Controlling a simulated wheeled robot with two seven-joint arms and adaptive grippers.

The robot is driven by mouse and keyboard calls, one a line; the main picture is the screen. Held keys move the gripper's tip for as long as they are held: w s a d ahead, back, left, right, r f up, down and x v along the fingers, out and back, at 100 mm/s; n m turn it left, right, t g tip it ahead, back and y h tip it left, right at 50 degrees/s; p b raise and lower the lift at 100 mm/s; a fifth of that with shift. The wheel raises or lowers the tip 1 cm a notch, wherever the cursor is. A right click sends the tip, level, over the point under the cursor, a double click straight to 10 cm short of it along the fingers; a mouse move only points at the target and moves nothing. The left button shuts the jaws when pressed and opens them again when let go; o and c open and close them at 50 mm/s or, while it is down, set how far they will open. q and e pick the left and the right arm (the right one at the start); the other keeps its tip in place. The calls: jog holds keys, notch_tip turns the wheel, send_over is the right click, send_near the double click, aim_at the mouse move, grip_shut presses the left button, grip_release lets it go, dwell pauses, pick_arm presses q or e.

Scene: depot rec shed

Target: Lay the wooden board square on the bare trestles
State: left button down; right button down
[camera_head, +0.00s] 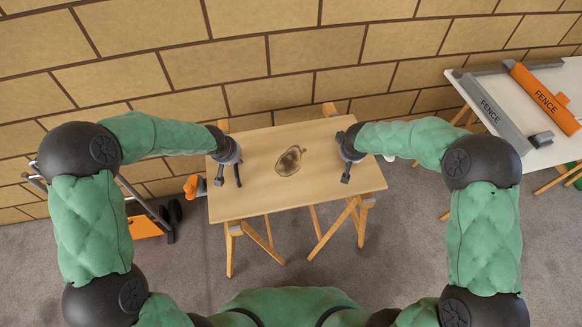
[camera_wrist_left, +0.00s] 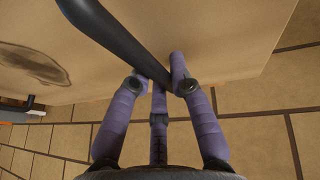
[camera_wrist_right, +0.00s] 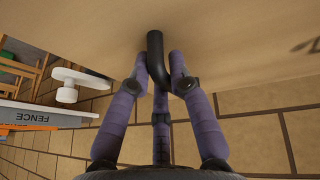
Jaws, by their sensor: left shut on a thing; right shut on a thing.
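The wooden board (camera_head: 255,195) is a pale panel with a dark oval stain, held over two wooden trestles (camera_head: 232,252). Trestle ends show past its back edge, and legs and grey brackets show under its front edge. Its front edge slopes up to the right in the head view. I cannot tell whether its underside touches the trestle tops, which it hides. My left gripper (camera_head: 229,172) is shut on a dark handle (camera_wrist_left: 125,35) at the board's left end. My right gripper (camera_head: 346,170) is shut on a dark bent handle (camera_wrist_right: 155,44) at its right end.
A white table (camera_head: 545,150) at the right carries a grey FENCE beam (camera_head: 490,112) and an orange one (camera_head: 543,95). A hand truck (camera_head: 150,222) with orange parts stands at the left. A brick wall (camera_head: 290,50) rises close behind the board. Grey floor lies in front.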

pick_arm(q)
jog(key=shift+w+f+b, duration=0.1)
jog(key=shift+f+b, duration=0.5)
pick_arm(e)
jog(key=shift+f, duration=0.7)
pick_arm(q)
jog(key=c, duration=1.1)
grip_release()
jog(key=shift+c, duration=0.2)
pick_arm(e)
jog(key=c, duration=1.1)
grip_release()
jog(key=shift+c, duration=0.2)
jog(key=shift+r, duration=0.1)
pick_arm(q)
jog(key=v, duration=1.2)
pick_arm(e)
jog(key=v, duration=1.2)
jog(key=shift+s, duration=0.1)
